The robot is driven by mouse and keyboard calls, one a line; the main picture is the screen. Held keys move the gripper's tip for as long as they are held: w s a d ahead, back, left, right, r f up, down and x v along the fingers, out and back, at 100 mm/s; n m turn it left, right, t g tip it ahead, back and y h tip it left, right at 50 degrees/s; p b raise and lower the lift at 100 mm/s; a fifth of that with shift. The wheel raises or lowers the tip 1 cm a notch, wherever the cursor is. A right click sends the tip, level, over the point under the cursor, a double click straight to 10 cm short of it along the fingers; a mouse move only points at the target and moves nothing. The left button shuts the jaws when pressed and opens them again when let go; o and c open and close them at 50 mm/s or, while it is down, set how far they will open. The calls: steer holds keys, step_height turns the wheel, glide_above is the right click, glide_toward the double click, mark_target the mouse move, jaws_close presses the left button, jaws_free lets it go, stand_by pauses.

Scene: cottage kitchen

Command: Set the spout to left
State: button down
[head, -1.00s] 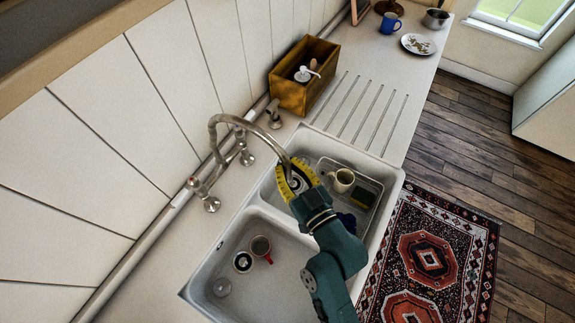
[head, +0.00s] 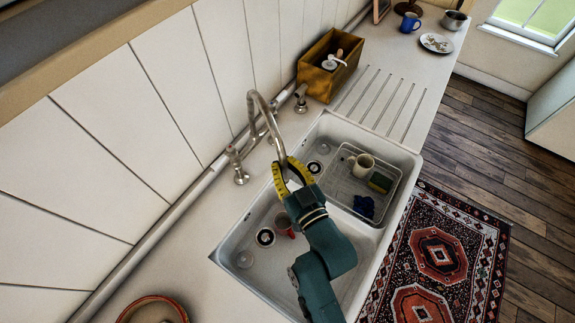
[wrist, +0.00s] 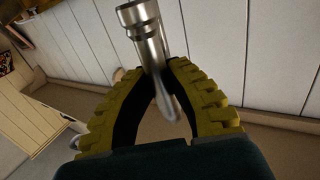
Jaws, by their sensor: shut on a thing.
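The tap spout (head: 273,124) is an arched metal tube rising from the tap behind the double sink. Its outlet end hangs near the back of the divider between the left bowl (head: 268,272) and the right bowl (head: 402,160). My gripper (head: 286,168), with yellow ribbed fingers, is shut on the spout's lower end. In the wrist view the spout (wrist: 150,45) passes between the fingertips of my gripper (wrist: 165,72). The outlet is partly hidden by the fingers in the head view.
A red mug (head: 284,224) lies in the left bowl. A rack (head: 382,207) with a cream mug (head: 362,165) and a sponge (head: 380,183) sits in the right bowl. Tap handles (head: 238,165) stand behind the sink. A wooden box (head: 316,80) stands beyond it.

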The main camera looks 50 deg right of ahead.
steer(key=shift+w+a+r, duration=0.1)
steer(key=shift+w+a, duration=0.05)
steer(key=shift+a, duration=0.15)
steer(key=c, duration=1)
jaws_free()
steer(key=v, duration=1.2)
